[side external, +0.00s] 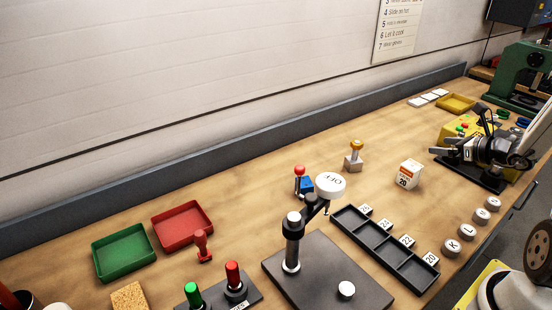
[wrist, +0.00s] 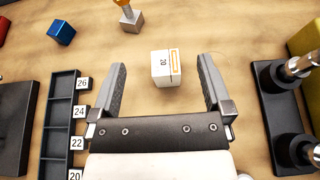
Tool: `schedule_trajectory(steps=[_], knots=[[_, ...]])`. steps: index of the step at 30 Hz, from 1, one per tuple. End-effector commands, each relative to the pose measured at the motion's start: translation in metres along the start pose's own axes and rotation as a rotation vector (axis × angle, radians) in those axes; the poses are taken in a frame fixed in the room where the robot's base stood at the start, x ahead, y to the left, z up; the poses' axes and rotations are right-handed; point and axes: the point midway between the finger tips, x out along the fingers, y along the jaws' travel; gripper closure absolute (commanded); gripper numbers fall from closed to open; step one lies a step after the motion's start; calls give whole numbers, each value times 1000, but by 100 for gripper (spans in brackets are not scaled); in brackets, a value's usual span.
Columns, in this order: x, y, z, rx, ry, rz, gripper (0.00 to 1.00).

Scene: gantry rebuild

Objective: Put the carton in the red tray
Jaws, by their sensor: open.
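The carton (side external: 408,174) is a small white box with an orange band and the number 20, upright on the bench right of centre. In the wrist view the carton (wrist: 163,70) lies between and slightly ahead of my open fingers. My gripper (wrist: 162,62) is empty, with a clear gap on each side of the carton. The red tray (side external: 182,228) looks empty and sits far left near the wall, beside the green tray (side external: 123,251).
A black slotted rack (side external: 385,248) with number tags lies left of the carton. A blue block (wrist: 61,33), a yellow-topped post (side external: 355,155) and a red stamp (side external: 203,246) stand nearby.

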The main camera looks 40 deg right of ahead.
Motion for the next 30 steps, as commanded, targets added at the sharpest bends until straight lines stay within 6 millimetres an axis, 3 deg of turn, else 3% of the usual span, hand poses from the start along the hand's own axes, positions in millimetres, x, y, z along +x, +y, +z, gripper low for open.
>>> schedule_trajectory(steps=[14,22,30], knots=[[23,32,8,-476,66,292,0],[35,52,6,-949,92,574,0],[41,57,0,-1431,90,866,0]])
